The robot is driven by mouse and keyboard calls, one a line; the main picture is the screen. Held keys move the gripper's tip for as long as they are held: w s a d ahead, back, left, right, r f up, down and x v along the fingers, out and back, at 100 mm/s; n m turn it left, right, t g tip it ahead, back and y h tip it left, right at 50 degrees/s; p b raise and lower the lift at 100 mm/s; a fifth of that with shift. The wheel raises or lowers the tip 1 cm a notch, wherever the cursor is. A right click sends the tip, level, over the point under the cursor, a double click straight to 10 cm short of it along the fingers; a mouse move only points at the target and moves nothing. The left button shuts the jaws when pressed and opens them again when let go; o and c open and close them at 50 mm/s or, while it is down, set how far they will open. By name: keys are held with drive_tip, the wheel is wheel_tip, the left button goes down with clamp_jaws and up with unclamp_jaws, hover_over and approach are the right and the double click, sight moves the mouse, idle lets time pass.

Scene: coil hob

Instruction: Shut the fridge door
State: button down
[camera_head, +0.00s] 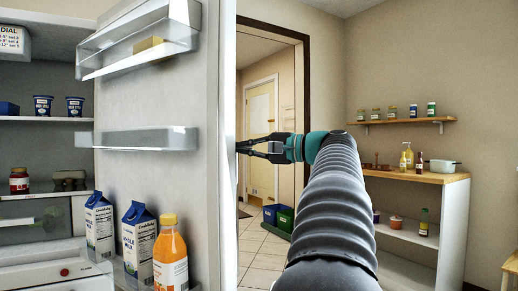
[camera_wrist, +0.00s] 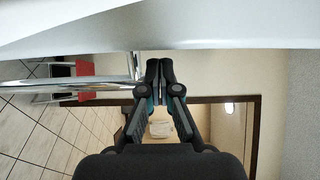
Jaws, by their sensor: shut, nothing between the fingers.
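The fridge door (camera_head: 166,95) stands wide open on the left in the head view, its inner side with clear shelves facing me. The fridge interior (camera_head: 45,70) shows at the far left. My gripper (camera_head: 240,147) is at the right side of the door, its fingertips close to the door's outer face. In the wrist view the door's pale surface (camera_wrist: 200,25) fills the top, and my gripper (camera_wrist: 158,62) is shut with its fingertips near it. A shiny metal bar (camera_wrist: 70,84), probably the door handle, runs left from beside the fingertips. I cannot tell whether the fingertips touch the door.
Milk cartons (camera_head: 138,240) and an orange juice bottle (camera_head: 170,255) stand in the door's lower shelf. A wooden-topped counter (camera_head: 415,175) and wall shelf (camera_head: 400,122) are at the right. Tiled floor between is clear.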

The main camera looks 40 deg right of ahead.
drive_tip(key=shift+x, duration=1.9)
